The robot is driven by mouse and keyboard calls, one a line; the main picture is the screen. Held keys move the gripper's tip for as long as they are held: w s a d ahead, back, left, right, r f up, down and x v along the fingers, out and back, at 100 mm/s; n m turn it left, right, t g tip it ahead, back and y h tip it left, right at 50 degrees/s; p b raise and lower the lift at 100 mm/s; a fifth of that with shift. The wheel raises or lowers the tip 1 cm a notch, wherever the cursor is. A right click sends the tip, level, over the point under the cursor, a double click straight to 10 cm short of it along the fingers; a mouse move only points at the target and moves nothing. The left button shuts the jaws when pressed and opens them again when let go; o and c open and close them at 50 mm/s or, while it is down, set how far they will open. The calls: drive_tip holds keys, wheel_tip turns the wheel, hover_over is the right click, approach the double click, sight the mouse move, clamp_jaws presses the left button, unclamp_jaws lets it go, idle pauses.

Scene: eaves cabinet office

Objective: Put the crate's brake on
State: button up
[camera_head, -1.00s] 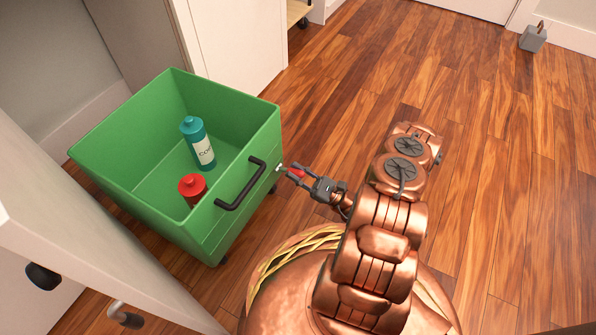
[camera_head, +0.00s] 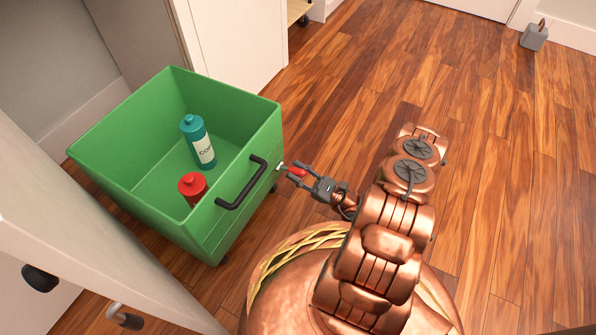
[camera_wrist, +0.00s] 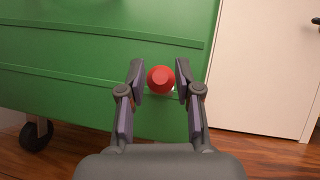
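The green crate (camera_head: 235,150) stands on the floor at the left in the head view, and its side wall (camera_wrist: 75,65) fills the left of the wrist view. A red knob (camera_head: 297,172) on a short metal stem sticks out from the crate's near right side, beside the black handle (camera_head: 243,183). My gripper (camera_head: 304,176) is at this knob. In the wrist view the round red knob (camera_wrist: 161,79) is between the two fingers of my gripper (camera_wrist: 160,78). The fingers are apart, with thin gaps beside the knob; firm contact does not show.
A teal bottle (camera_head: 198,142) and a red-capped bottle (camera_head: 192,187) stand in the crate. A caster (camera_wrist: 36,134) is under it. A white panel (camera_head: 90,260) is close at the left. A grey block (camera_head: 534,37) sits far right. The wooden floor right of my arm is clear.

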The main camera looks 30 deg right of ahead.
drive_tip(key=shift+o, duration=1.1)
drive_tip(key=v, duration=1.2)
